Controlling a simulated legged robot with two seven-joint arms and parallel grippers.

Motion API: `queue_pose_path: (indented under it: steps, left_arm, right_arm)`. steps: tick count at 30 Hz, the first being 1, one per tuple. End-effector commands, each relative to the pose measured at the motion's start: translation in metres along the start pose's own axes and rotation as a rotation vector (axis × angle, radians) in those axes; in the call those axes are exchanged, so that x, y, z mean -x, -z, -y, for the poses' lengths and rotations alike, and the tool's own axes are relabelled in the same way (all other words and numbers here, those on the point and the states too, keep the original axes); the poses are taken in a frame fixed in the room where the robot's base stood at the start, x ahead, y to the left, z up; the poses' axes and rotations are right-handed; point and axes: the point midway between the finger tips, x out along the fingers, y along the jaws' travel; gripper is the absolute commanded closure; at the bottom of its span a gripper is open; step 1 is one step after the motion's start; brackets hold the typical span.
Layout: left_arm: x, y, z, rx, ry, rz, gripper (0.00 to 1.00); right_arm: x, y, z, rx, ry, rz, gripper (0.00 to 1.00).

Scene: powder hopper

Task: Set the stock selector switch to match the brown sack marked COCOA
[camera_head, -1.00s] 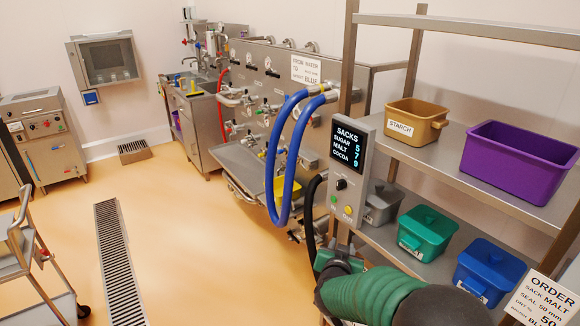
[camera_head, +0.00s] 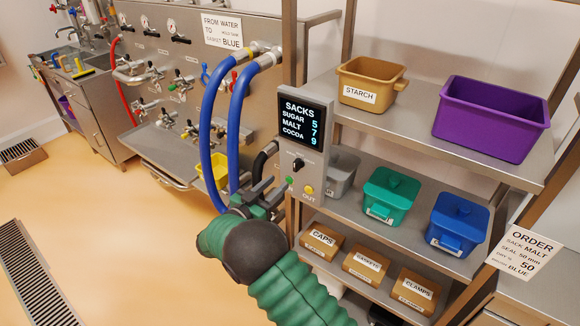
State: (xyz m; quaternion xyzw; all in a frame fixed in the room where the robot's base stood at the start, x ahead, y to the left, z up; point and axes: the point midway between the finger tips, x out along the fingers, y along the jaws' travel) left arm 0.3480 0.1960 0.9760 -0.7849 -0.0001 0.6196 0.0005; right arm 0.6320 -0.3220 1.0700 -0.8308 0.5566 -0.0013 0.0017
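A grey control box (camera_head: 312,180) is fixed to the shelf post. Its display (camera_head: 301,124) reads SACKS, SUGAR 5, MALT 7, COCOA 9. Below it is a small black selector knob (camera_head: 298,164); its setting is too small to read. A green button (camera_head: 289,181) and a yellow button (camera_head: 308,190) sit lower on the box. My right gripper (camera_head: 268,192) is just below and left of the knob in the picture, its dark fingers apart and nothing seen between them. I cannot tell whether it touches the box. No brown COCOA sack shows. My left gripper is out of view.
Blue hoses (camera_head: 210,125) hang just left of the box. Shelves at right hold a STARCH bin (camera_head: 372,83), a purple bin (camera_head: 492,120) and lidded bins. An order card (camera_head: 523,251) reads SACK MALT. The floor at left is open, with a drain grate (camera_head: 38,278).

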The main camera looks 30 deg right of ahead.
Motion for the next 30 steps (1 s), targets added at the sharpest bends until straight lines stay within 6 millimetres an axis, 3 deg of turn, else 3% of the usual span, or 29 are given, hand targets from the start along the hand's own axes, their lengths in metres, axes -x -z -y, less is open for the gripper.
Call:
queue_pose_path:
  steps: [3, 9, 15, 22, 30]
  left_arm:
    - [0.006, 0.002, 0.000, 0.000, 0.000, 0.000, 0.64]
    - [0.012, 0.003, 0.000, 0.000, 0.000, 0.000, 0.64]
    - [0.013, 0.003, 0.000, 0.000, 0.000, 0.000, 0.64]
    - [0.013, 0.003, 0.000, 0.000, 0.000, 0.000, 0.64]
    - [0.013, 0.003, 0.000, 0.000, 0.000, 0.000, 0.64]
  right_arm:
    - [-0.032, 0.001, 0.000, 0.001, -0.003, -0.001, 0.64]
    - [-0.075, 0.001, 0.000, 0.000, -0.001, -0.001, 0.64]
    - [-0.093, 0.001, 0.000, 0.000, 0.002, -0.001, 0.64]
    - [-0.093, 0.000, 0.001, 0.001, 0.002, -0.001, 0.64]
    - [-0.093, 0.000, 0.001, 0.000, 0.003, -0.001, 0.99]
